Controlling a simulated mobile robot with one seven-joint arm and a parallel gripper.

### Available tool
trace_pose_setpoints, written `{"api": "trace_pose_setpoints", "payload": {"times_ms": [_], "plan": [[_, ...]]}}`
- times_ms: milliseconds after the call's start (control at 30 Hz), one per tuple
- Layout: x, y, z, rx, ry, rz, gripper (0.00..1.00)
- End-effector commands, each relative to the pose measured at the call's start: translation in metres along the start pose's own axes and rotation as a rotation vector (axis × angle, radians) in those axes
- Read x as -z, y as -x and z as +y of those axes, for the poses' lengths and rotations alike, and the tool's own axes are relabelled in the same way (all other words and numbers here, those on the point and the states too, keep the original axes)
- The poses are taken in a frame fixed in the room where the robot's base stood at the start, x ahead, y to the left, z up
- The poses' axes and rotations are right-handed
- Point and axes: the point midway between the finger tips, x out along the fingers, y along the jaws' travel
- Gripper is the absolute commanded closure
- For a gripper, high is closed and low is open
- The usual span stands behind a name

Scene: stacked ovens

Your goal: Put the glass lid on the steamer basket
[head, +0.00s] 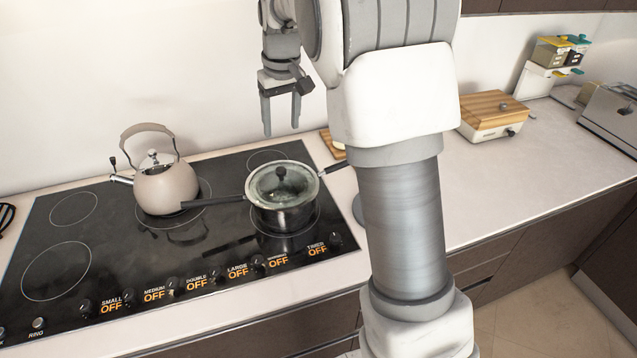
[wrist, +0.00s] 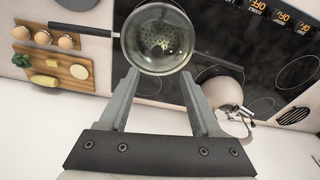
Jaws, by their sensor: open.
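The glass lid (head: 266,185), with a dark knob on top, rests on the pot with the steamer basket (head: 283,214) on the stove. In the wrist view the clear round lid (wrist: 158,62) covers the basket's perforated bottom (wrist: 158,38); its knob is not clear there. The lid looks roughly level, but I cannot tell whether it is fully seated. My gripper (head: 281,122) is open and empty, high above and behind the pot. In the wrist view the fingertips (wrist: 159,73) lie apart, with the lid beyond them.
A beige kettle (head: 166,188) stands left of the pot. Long dark handles stick out from the pot on both sides.

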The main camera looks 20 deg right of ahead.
Motion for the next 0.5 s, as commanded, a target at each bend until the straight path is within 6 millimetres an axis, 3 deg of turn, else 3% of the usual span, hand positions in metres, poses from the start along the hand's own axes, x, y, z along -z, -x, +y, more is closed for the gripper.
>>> {"api": "trace_pose_setpoints", "payload": {"times_ms": [33, 200, 500], "plan": [[-0.012, 0.016, -0.002, 0.000, -0.010, 0.020, 0.35], [-0.053, 0.055, -0.011, 0.001, -0.041, 0.072, 0.35], [-0.134, 0.098, -0.028, -0.007, -0.086, 0.163, 0.35]]}}
